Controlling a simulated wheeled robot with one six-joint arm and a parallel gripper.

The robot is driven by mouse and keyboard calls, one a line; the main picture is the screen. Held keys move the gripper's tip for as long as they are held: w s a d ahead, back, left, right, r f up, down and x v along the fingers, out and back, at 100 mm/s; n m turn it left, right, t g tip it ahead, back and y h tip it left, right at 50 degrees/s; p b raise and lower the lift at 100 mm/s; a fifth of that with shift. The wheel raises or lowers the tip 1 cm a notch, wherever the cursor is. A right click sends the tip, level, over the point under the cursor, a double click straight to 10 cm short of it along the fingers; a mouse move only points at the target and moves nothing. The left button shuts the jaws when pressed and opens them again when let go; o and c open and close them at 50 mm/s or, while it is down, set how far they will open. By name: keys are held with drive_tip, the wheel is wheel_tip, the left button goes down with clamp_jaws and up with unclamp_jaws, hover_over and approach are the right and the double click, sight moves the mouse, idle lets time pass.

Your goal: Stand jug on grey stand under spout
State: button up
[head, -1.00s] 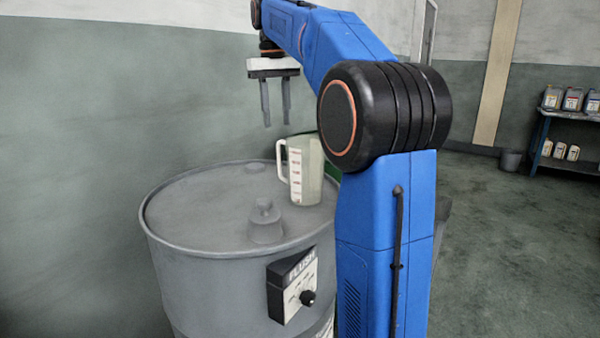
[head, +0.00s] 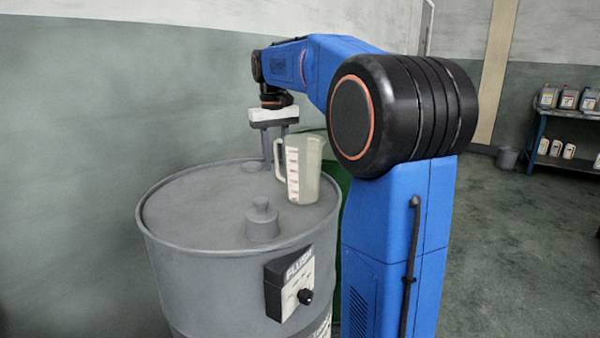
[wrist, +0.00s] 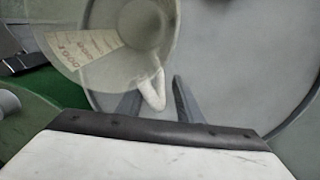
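The jug (head: 306,172) is translucent white with red markings and stands upright on the lid of the grey drum (head: 185,215), near its right edge. Its handle (head: 279,158) faces left. My gripper (head: 276,165) is lowered behind the handle in the head view, fingers pointing down and partly hidden by the jug. In the wrist view the two fingers (wrist: 155,105) are apart, with the handle (wrist: 152,92) between their tips, and neither finger clearly presses on it. The jug also fills the upper left there (wrist: 110,40). I cannot make out the grey stand or the spout.
A grey capped bung (head: 262,220) rises from the drum lid in front of the jug. A control box with a knob (head: 291,283) is on the drum's side. Something green (head: 338,185) stands behind right of the drum. A blue shelf (head: 565,130) with bottles and a bucket (head: 507,157) are far right.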

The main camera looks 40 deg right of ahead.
drive_tip(key=shift+f, duration=0.9)
clamp_jaws()
